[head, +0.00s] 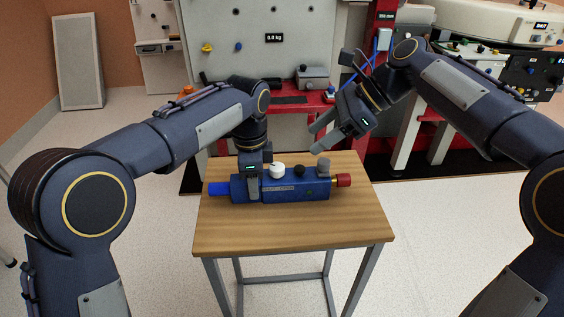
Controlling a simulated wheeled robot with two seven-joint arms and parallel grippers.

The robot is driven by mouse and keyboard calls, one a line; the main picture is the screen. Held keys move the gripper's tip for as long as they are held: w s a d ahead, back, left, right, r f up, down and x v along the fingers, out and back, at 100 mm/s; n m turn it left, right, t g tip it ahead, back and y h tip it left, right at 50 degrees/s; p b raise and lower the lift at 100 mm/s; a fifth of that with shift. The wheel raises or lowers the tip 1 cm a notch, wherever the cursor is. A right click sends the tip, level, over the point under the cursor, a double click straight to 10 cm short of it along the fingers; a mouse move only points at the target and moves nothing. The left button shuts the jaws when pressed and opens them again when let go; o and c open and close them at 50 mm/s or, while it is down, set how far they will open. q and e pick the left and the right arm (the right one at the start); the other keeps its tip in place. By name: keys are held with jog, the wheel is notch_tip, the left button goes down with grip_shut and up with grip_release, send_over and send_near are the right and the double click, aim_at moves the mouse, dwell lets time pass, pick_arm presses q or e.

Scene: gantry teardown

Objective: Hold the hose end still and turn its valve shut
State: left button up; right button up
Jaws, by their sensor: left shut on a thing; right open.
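A blue block-shaped hose end (292,190) lies lengthwise on a small wooden table (290,227). A bright blue cylinder (218,188) is at its left end and a red cap (343,180) at its right end. A white round knob (277,170), a black knob (299,171) and a grey knob (323,164) stand along its top; I cannot tell which is the valve. My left gripper (253,189) points down and is shut on the body, left of the white knob. My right gripper (317,135) is open and empty, above the right part, apart from the knobs.
The front of the table top is clear. Behind it stands a red bench (310,113) with a grey panel (262,40) and a small grey box (313,76). White and red equipment (520,50) is at the right. Open floor surrounds the table.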

aim_at(277, 166)
jog(key=x, duration=1.1)
jog(key=shift+f, duration=0.1)
jog(key=c, duration=1)
